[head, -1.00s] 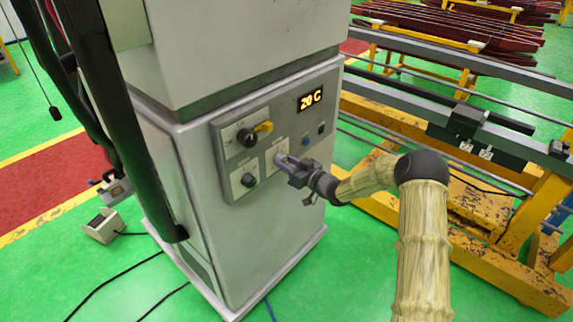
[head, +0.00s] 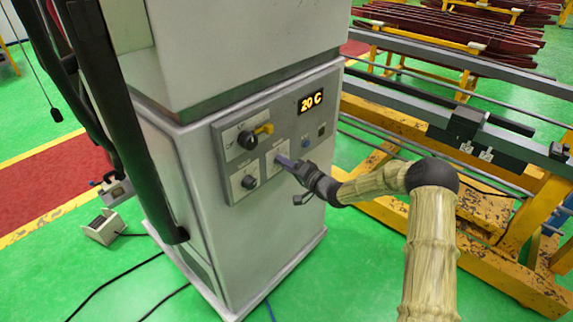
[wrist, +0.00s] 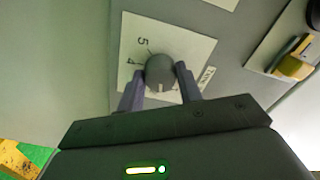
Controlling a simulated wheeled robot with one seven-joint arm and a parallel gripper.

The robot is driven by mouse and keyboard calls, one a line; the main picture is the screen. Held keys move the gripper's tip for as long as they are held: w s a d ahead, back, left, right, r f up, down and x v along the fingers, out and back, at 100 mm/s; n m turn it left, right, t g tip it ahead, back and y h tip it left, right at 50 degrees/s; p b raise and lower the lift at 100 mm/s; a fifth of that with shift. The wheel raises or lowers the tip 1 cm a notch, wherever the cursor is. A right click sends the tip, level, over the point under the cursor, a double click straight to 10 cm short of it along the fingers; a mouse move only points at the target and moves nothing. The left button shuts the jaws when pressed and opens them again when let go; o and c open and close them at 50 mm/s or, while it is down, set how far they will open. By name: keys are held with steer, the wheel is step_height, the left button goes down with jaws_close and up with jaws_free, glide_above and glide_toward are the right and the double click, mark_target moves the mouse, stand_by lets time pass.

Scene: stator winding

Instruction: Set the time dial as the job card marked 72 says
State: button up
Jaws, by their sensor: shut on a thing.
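In the wrist view a round grey dial (wrist: 159,69) stands on a white plate (wrist: 195,47) with the figures 4 and 5 and a partly hidden word I cannot read surely. A pale mark on the knob faces the bottom of the picture. My gripper (wrist: 160,79) has one finger on each side of this knob and is shut on it. In the head view my gripper (head: 284,161) is at the lower right plate of the grey control panel (head: 222,128), and hides the knob. No job card marked 72 can be made out.
A yellow rack (head: 515,215) stands close on the right. Cables lie on the green floor.

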steer(key=m, duration=1.2)
steer(key=shift+p, duration=0.4)
steer(key=o, duration=1)
steer(key=shift+d, duration=0.15)
steer(key=b+v, duration=0.2)
steer(key=v, duration=1.5)
steer(key=shift+s+b, duration=0.15)
steer(key=shift+b, duration=0.15)
